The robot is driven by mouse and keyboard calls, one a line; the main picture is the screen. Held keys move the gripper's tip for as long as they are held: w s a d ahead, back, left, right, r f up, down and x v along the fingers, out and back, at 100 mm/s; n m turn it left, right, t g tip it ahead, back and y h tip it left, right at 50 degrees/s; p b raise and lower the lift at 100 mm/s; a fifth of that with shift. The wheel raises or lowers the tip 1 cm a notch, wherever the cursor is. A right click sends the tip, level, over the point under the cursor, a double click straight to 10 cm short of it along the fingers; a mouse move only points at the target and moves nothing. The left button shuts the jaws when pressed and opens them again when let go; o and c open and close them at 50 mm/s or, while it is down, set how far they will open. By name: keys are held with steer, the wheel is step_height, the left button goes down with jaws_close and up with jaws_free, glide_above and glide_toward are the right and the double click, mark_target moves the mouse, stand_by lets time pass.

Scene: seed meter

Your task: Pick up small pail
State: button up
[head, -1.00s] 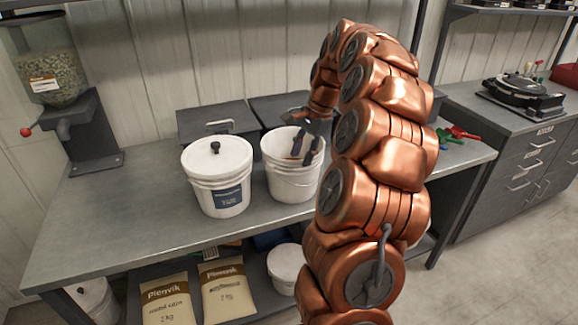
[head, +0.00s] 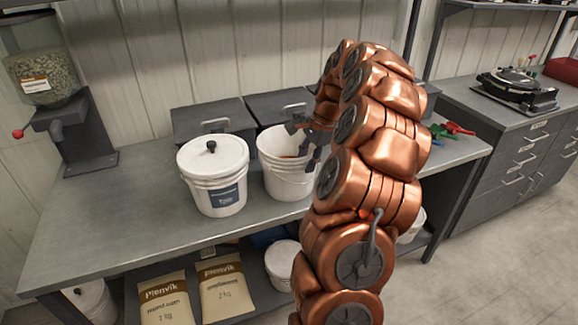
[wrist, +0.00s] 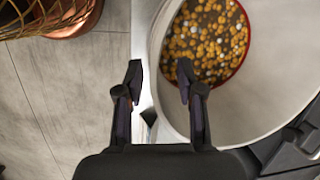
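An open white pail (head: 288,184) stands upright on the grey bench. It also shows in the wrist view (wrist: 251,105), where a red-rimmed round thing (wrist: 247,48) inside it holds yellow, brown and white grains. My gripper (head: 304,140) is at the pail's right rim. In the wrist view my gripper (wrist: 159,80) is open and empty, one finger at the outer side of the pail wall and the other over the inside. I cannot tell whether the fingers touch the pail. A lidded white pail (head: 226,195) with a blue label stands to its left.
Grey bins (head: 214,119) stand behind the pails. A seed hopper (head: 47,78) is at the bench's left end. Red and green scoops (head: 449,130) lie at the right end. Bags (head: 224,290) and another white tub (head: 282,262) are on the lower shelf. The bench's left front is clear.

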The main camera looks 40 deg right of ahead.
mark_target(298, 182)
steer(key=shift+a+f+p, duration=0.4)
steer(key=shift+a+f, duration=0.05)
steer(key=shift+f, duration=0.25)
steer(key=shift+p+x, duration=0.35)
steer(key=shift+x, duration=0.9)
jaws_close()
